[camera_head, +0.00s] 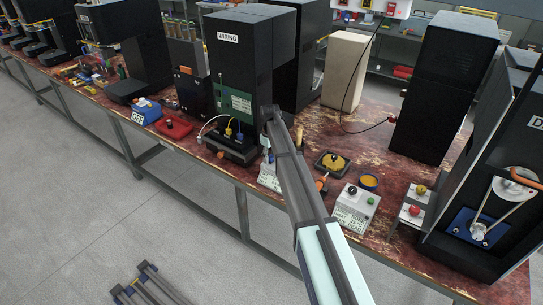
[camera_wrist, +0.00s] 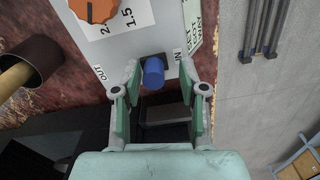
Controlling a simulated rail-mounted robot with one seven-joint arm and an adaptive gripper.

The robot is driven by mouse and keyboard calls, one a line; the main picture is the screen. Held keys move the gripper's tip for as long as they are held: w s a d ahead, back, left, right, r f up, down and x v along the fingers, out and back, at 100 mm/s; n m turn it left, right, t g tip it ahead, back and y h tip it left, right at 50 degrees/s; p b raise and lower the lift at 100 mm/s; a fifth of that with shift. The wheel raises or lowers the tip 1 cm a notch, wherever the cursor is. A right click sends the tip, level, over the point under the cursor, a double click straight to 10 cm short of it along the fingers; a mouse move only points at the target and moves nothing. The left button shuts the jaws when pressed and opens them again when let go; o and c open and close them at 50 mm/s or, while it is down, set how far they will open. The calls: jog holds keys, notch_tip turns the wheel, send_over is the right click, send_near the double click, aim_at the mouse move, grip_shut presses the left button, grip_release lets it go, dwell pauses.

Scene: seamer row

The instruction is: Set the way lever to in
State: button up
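The way lever (camera_wrist: 153,72) is a short blue knob on a dark slot in a light grey panel (camera_wrist: 125,45) in the wrist view. An OUT label stands to its left on the panel and an IN label to its right. The lever is between the two labels; I cannot tell for certain which end it is set to. My gripper (camera_wrist: 157,98) is open, with its green-padded fingers on either side of the lever and no visible contact. In the head view the forearm covers much of this spot, and the lever cannot be made out.
An orange dial (camera_wrist: 95,8) sits on the same panel. A dark cup with a wooden handle (camera_wrist: 25,75) is to the left. In the head view, a grey button box (camera_head: 354,210) and a yellow-topped tray (camera_head: 332,163) stand right of my arm. Tall black machines line the bench.

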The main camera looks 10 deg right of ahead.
aim_at(270, 157)
jog(key=shift+w+r, duration=0.1)
jog(key=shift+r, duration=0.05)
jog(key=shift+r, duration=0.3)
notch_tip(270, 157, up, 11)
dwell(0.5)
jog(key=shift+r, duration=0.1)
jog(key=s+d+f+m+g, duration=0.1)
jog(key=s+f+m+g, duration=0.1)
jog(key=s+f, duration=1.2)
jog(key=s+d+f+m+g, duration=0.1)
jog(key=s+f, duration=1.3)
jog(key=s, duration=1.9)
jog(key=s+d+f+m+g+b, duration=0.1)
jog(key=s+f+m+g, duration=0.2)
jog(key=s+f, duration=1.1)
jog(key=s+m, duration=0.1)
jog(key=s, duration=0.9)
jog(key=shift+s+d+g, duration=0.25)
jog(key=shift+s+g, duration=0.1)
jog(key=shift+g, duration=0.05)
